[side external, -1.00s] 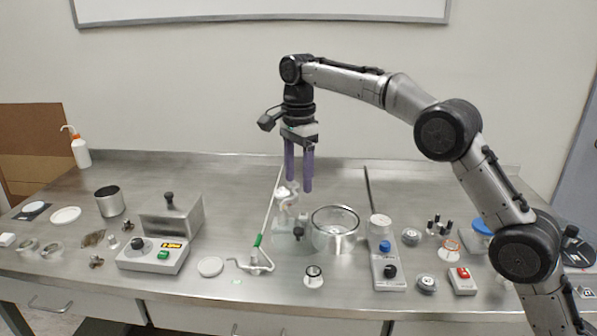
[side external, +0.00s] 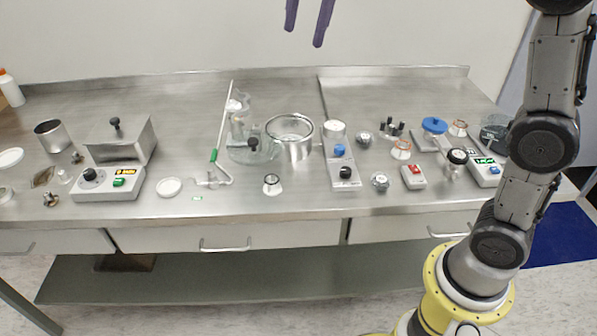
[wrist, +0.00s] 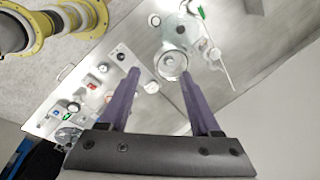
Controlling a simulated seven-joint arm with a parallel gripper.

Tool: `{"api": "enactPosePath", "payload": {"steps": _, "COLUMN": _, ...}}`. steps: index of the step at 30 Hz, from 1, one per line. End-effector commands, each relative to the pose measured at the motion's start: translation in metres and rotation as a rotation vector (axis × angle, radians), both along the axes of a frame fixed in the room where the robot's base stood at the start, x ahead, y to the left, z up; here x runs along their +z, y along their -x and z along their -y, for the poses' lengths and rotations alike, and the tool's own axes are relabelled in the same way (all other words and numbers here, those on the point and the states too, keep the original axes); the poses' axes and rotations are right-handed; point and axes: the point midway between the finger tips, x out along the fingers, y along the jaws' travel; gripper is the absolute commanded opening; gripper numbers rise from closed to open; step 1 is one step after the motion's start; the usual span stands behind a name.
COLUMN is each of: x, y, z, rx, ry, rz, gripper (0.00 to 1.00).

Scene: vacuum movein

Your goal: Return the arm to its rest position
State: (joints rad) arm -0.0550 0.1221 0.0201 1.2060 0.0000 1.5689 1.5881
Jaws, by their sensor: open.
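My gripper (side external: 308,27) shows only as two purple fingers at the top edge of the side external view, high above the bench and against the back wall. In the wrist view my gripper (wrist: 158,75) has its two purple fingers spread apart with nothing between them. The rest of the hand and the upper arm are cut off above the side external view. The steel bench (side external: 290,212) lies well below, and the fingers touch nothing.
A glass vessel (side external: 252,148) and a round metal pot (side external: 290,150) stand mid-bench. A bath with a display (side external: 113,183) is at left. A hotplate stirrer (side external: 342,173) and a red-switched box (side external: 413,177) are at right. The air above is clear.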

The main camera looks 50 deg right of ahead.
Motion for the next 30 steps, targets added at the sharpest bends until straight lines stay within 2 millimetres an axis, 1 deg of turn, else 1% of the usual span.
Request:
{"api": "enactPosePath", "payload": {"steps": 1, "x": 0.006, "y": 0.023, "z": 0.003, "rx": 0.039, "ry": 0.009, "rz": 0.025, "gripper": 0.64}}
{"api": "enactPosePath", "payload": {"steps": 4, "x": 0.007, "y": 0.060, "z": 0.008, "rx": 0.135, "ry": 0.037, "rz": 0.068, "gripper": 0.64}}
{"api": "enactPosePath", "payload": {"steps": 6, "x": 0.003, "y": 0.087, "z": 0.011, "rx": 0.215, "ry": 0.061, "rz": 0.095, "gripper": 0.64}}
{"api": "enactPosePath", "payload": {"steps": 8, "x": -0.003, "y": 0.109, "z": 0.014, "rx": 0.288, "ry": 0.087, "rz": 0.120, "gripper": 0.64}}
{"api": "enactPosePath", "payload": {"steps": 9, "x": -0.009, "y": 0.124, "z": 0.015, "rx": 0.340, "ry": 0.106, "rz": 0.134, "gripper": 0.64}}
{"api": "enactPosePath", "payload": {"steps": 11, "x": -0.020, "y": 0.144, "z": 0.017, "rx": 0.423, "ry": 0.137, "rz": 0.157, "gripper": 0.64}}
{"api": "enactPosePath", "payload": {"steps": 12, "x": -0.029, "y": 0.158, "z": 0.018, "rx": 0.481, "ry": 0.159, "rz": 0.170, "gripper": 0.64}}
{"api": "enactPosePath", "payload": {"steps": 14, "x": -0.044, "y": 0.176, "z": 0.019, "rx": 0.571, "ry": 0.195, "rz": 0.188, "gripper": 0.64}}
{"api": "enactPosePath", "payload": {"steps": 15, "x": -0.056, "y": 0.188, "z": 0.020, "rx": 0.633, "ry": 0.221, "rz": 0.198, "gripper": 0.64}}
{"api": "enactPosePath", "payload": {"steps": 17, "x": -0.075, "y": 0.204, "z": 0.021, "rx": 0.730, "ry": 0.263, "rz": 0.212, "gripper": 0.64}}
{"api": "enactPosePath", "payload": {"steps": 18, "x": -0.088, "y": 0.214, "z": 0.021, "rx": 0.800, "ry": 0.292, "rz": 0.219, "gripper": 0.64}}
{"api": "enactPosePath", "payload": {"steps": 20, "x": -0.110, "y": 0.228, "z": 0.022, "rx": 0.909, "ry": 0.337, "rz": 0.225, "gripper": 0.64}}
{"api": "enactPosePath", "payload": {"steps": 22, "x": -0.136, "y": 0.240, "z": 0.022, "rx": 1.046, "ry": 0.389, "rz": 0.223, "gripper": 0.64}}
{"api": "enactPosePath", "payload": {"steps": 24, "x": -0.157, "y": 0.246, "z": 0.022, "rx": 1.173, "ry": 0.430, "rz": 0.213, "gripper": 0.64}}
{"api": "enactPosePath", "payload": {"steps": 25, "x": -0.164, "y": 0.246, "z": 0.022, "rx": 1.221, "ry": 0.444, "rz": 0.207, "gripper": 0.64}}
{"api": "enactPosePath", "payload": {"steps": 27, "x": -0.172, "y": 0.245, "z": 0.022, "rx": 1.313, "ry": 0.479, "rz": 0.205, "gripper": 0.64}}
{"api": "enactPosePath", "payload": {"steps": 30, "x": -0.168, "y": 0.239, "z": 0.022, "rx": 1.395, "ry": 0.530, "rz": 0.223, "gripper": 0.64}}
